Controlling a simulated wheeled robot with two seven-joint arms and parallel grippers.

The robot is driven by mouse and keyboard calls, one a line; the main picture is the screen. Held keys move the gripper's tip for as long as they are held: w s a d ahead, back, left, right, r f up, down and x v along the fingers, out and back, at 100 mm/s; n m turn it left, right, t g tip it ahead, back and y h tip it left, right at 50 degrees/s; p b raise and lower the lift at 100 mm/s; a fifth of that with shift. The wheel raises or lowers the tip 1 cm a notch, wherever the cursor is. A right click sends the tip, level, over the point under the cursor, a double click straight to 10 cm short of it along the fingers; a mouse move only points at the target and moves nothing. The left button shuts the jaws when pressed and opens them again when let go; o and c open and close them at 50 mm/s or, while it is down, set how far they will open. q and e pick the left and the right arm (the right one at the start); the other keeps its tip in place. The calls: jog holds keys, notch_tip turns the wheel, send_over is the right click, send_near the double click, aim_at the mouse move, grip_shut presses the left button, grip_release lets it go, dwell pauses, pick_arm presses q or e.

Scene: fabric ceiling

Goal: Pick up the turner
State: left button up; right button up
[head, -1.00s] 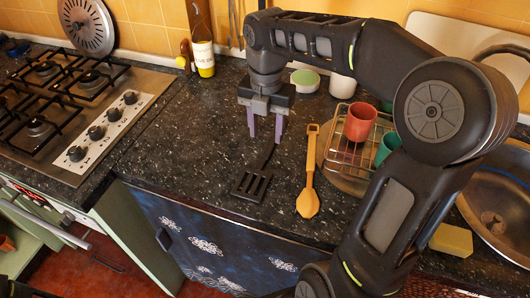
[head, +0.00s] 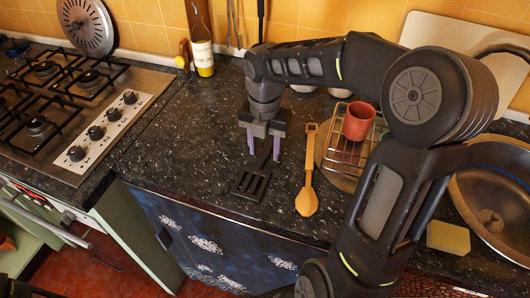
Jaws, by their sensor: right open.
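The black turner (head: 251,185) lies on the dark speckled countertop, with its slotted head toward the front edge. Its handle runs back toward my right gripper and is partly hidden there. My right gripper (head: 263,151) points down over the handle end, open, with its two purple fingers apart on either side of the handle's line. I cannot tell how high the fingertips are above the counter. My left gripper is not in view.
A yellow-orange spatula (head: 307,194) lies just right of the turner. A wire rack (head: 347,157) holds a red cup (head: 358,121). A gas hob (head: 60,110) is at left, a sink (head: 490,205) at right. Counter left of the turner is clear.

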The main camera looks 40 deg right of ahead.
dwell(0.5)
grip_shut()
dwell(0.5)
